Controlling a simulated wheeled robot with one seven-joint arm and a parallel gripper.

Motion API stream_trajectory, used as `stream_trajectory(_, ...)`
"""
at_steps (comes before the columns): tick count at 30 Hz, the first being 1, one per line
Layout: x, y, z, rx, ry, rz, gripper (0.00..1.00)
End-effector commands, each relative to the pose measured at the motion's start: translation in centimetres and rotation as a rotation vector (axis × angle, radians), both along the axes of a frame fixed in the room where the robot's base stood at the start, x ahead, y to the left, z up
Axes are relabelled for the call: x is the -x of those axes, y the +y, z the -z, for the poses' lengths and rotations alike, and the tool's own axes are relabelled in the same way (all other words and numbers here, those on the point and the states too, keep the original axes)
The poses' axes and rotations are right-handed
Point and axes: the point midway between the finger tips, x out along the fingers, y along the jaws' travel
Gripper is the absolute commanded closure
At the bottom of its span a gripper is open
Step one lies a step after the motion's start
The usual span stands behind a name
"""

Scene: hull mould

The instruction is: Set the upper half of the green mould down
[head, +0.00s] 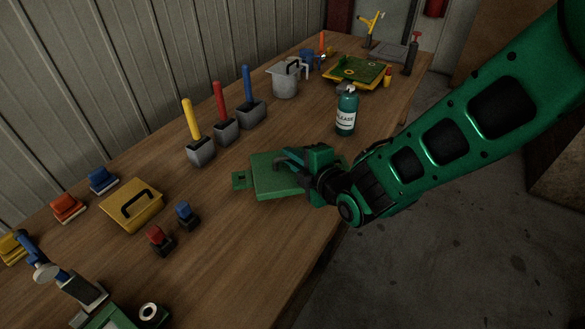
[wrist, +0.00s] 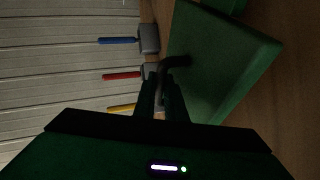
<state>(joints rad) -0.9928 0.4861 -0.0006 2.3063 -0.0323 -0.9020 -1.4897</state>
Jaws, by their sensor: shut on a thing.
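The upper half of the green mould (head: 272,180) is a flat green slab with a small tab on its left, at the middle of the bench. It fills the upper right of the wrist view (wrist: 218,62), with a dark bar handle on its face. My gripper (head: 290,160) is above the slab, shut on that handle; its fingers show in the wrist view (wrist: 163,88). The gripper hides part of the slab in the head view. I cannot tell whether the slab's underside touches the bench.
A green bottle (head: 346,112) stands close behind the slab. Grey blocks with yellow, red and blue handles (head: 226,126) stand behind left. A yellow block with black handle (head: 120,212) lies left. A yellow-edged green tray (head: 357,71) lies far back. Bare wood (head: 245,245) lies in front.

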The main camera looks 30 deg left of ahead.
Motion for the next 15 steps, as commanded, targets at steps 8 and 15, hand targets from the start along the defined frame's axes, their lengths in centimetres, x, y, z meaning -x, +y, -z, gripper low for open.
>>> stream_trajectory(8,-0.1,0.0,2.2,0.001,0.001,-0.001,1.00)
stream_trajectory(15,0.0,0.1,4.0,-0.002,-0.001,-0.002,1.00)
